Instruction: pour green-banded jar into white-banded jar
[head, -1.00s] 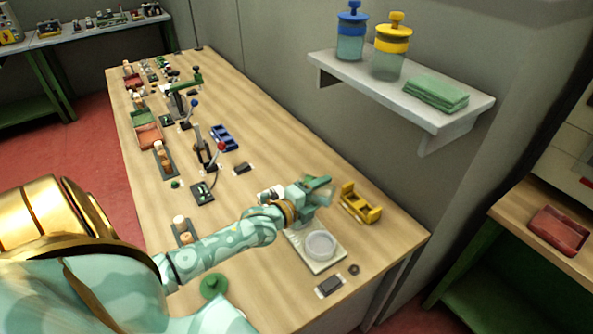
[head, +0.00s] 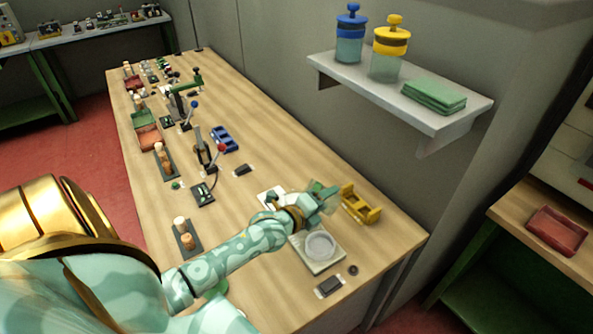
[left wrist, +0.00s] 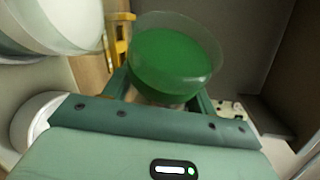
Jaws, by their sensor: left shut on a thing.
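My left gripper (head: 314,203) is shut on the green-banded jar (head: 326,193), held over the table between the pale plate and the yellow stand. In the left wrist view the jar (left wrist: 176,55) is clear with a wide green part, gripped between the green fingers (left wrist: 160,95). Its tilt is hard to tell. A clear round vessel with a pale rim (head: 320,245), likely the white-banded jar, stands on the plate just below the gripper. A large pale-rimmed clear vessel (left wrist: 62,22) fills the left wrist view's upper left. My right gripper is not in view.
A yellow stand (head: 362,205) is close right of the held jar. A dark pad (head: 329,286) and small dark ring (head: 353,270) lie near the front edge. Blue (head: 349,35) and yellow (head: 389,50) stoppered jars stand on the shelf (head: 400,95). Levers stand farther back.

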